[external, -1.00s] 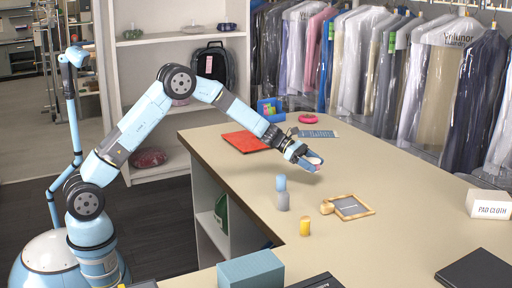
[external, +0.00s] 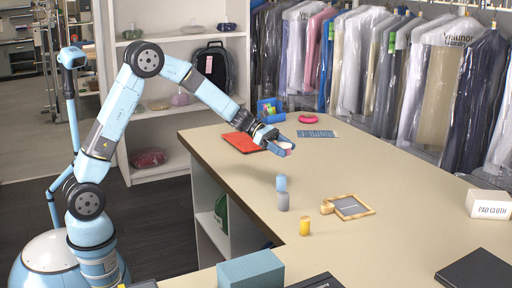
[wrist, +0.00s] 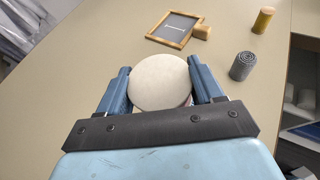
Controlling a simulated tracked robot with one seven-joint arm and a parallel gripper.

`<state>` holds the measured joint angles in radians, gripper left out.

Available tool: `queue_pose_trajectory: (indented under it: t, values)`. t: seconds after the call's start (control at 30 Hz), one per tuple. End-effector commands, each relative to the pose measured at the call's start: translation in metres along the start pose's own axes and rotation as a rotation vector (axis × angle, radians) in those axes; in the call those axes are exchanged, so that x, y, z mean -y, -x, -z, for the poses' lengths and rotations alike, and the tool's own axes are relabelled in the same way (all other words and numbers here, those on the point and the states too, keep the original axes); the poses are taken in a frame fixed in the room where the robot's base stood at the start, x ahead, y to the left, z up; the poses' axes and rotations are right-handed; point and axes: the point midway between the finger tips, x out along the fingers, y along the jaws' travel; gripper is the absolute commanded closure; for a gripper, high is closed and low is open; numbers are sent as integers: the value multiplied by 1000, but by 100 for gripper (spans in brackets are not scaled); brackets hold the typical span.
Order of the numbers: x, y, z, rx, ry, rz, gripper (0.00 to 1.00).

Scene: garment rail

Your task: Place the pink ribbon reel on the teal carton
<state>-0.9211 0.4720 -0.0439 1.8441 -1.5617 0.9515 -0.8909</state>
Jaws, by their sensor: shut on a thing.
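My gripper (external: 284,147) is shut on the pink ribbon reel (external: 289,152) and holds it above the far part of the counter. In the wrist view the reel (wrist: 160,82) shows mostly its pale round face, with a little pink at its lower right edge, between the two blue fingers (wrist: 161,88). The teal carton (external: 250,270) stands at the near edge of the counter, well away from my gripper and nearer the external camera. It does not show in the wrist view.
A light blue cylinder (external: 281,183), a grey cylinder (external: 283,202), a yellow cylinder (external: 305,226) and a wood-framed slate (external: 352,207) are mid-counter. A white box (external: 488,204) stands right.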

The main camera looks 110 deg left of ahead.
Motion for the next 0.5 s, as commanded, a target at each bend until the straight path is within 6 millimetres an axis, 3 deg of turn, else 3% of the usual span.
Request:
queue_pose_trajectory:
  t: [0.13,0.23,0.5]
  values:
    - [16,-9,-8,1,-17,33,64]
    - [41,-22,-19,4,-42,84,64]
    - [146,-59,-54,9,-138,295,64]
